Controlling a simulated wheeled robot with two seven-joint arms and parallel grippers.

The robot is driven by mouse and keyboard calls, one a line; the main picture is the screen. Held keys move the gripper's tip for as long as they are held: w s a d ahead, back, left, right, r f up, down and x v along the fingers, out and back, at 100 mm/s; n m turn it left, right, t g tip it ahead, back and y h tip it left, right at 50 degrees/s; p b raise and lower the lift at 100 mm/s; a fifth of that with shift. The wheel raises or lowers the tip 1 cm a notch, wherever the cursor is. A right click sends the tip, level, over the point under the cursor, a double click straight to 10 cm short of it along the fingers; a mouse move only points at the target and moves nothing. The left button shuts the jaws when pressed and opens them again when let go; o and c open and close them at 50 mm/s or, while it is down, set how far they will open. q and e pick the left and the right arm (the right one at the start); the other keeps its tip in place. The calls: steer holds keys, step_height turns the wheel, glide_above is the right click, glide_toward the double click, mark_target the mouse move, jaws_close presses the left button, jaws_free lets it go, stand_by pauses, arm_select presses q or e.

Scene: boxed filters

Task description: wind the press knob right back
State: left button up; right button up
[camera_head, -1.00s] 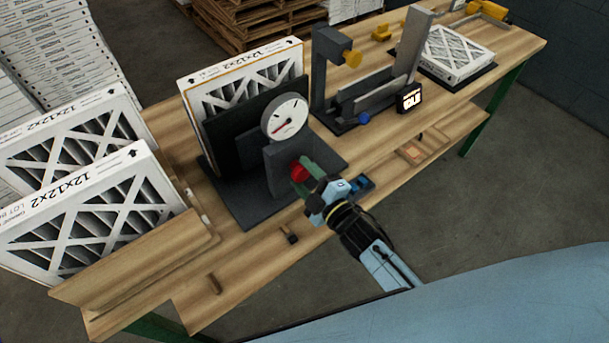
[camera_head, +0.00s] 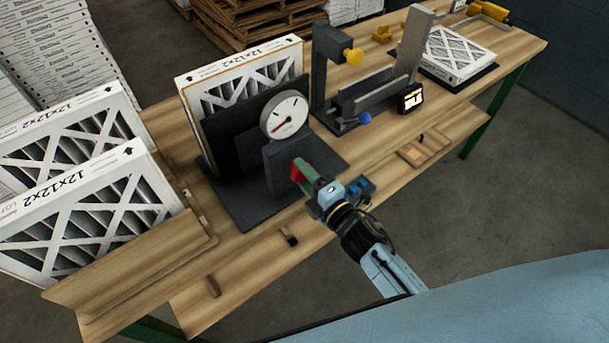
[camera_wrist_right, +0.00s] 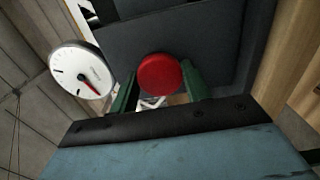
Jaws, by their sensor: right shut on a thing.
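The press knob (camera_head: 297,173) is red and sits on the front of the dark grey press block (camera_head: 278,166), below a round white gauge (camera_head: 285,114) with a red needle. My right gripper (camera_head: 303,172) is shut on the knob, its green fingers on either side of it. In the right wrist view the knob (camera_wrist_right: 160,74) shows as a red disc between the green fingers (camera_wrist_right: 158,90), with the gauge (camera_wrist_right: 82,72) to its left. A boxed filter (camera_head: 245,75) stands upright behind the press's dark plate. My left gripper is not in view.
Two upright boxed filters (camera_head: 72,205) stand in a wooden rack (camera_head: 125,270) at the left. A grey fixture with a yellow knob (camera_head: 353,56), a small display (camera_head: 412,99) and a flat filter (camera_head: 458,53) are to the right. Blue pieces (camera_head: 362,187) lie near my right gripper.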

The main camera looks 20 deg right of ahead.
steer(key=o, duration=1)
steer(key=b+v, duration=0.2)
steer(key=v, duration=1.1)
steer(key=shift+s, duration=0.25)
